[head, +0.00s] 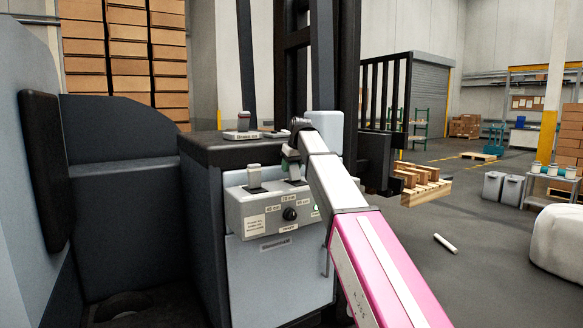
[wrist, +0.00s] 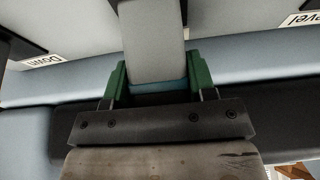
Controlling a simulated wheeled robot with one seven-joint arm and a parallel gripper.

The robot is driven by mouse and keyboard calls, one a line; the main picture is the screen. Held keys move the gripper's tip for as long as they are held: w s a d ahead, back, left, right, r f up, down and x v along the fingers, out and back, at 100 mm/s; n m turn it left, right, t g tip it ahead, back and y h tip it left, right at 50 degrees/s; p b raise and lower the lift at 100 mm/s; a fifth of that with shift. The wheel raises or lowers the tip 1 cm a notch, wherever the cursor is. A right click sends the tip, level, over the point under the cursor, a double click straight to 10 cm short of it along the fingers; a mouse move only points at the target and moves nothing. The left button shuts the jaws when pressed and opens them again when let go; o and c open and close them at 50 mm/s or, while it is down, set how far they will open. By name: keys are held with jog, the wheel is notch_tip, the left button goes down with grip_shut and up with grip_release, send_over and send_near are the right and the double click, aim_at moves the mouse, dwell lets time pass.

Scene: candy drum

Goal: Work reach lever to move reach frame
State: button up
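A grey console (head: 270,212) carries several small levers with light grey handles. One lever (head: 254,178) stands free at the left of its front ledge. My gripper (head: 291,158) is at another lever just to the right, mostly hidden by my wrist. In the wrist view, the green finger pads of my gripper (wrist: 158,78) press against both sides of a light grey lever handle (wrist: 153,40) with a teal band at its end. I cannot read a label naming this lever. The dark mast (head: 292,60) stands behind the console; the reach frame is not clearly distinguishable.
A black knob (head: 290,214) sits on the panel below the levers. Another lever (head: 245,122) stands on the dark console top. Grey bins (head: 503,187) and open floor lie farther right.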

aim_at(294, 167)
jog(key=shift+s+d+r+t+y, duration=0.1)
jog(key=shift+s+d+t+y, duration=0.25)
jog(key=shift+s, duration=0.25)
jog(key=shift+s+d+r+t+y, duration=0.15)
jog(key=shift+s+d+t+y, duration=0.2)
jog(key=shift+t, duration=0.3)
jog(key=shift+s+d+r, duration=0.15)
jog(key=shift+s+d, duration=0.05)
jog(key=shift+s, duration=0.2)
jog(key=o, duration=1.3)
jog(key=v, duration=1.1)
jog(key=shift+s, duration=0.1)
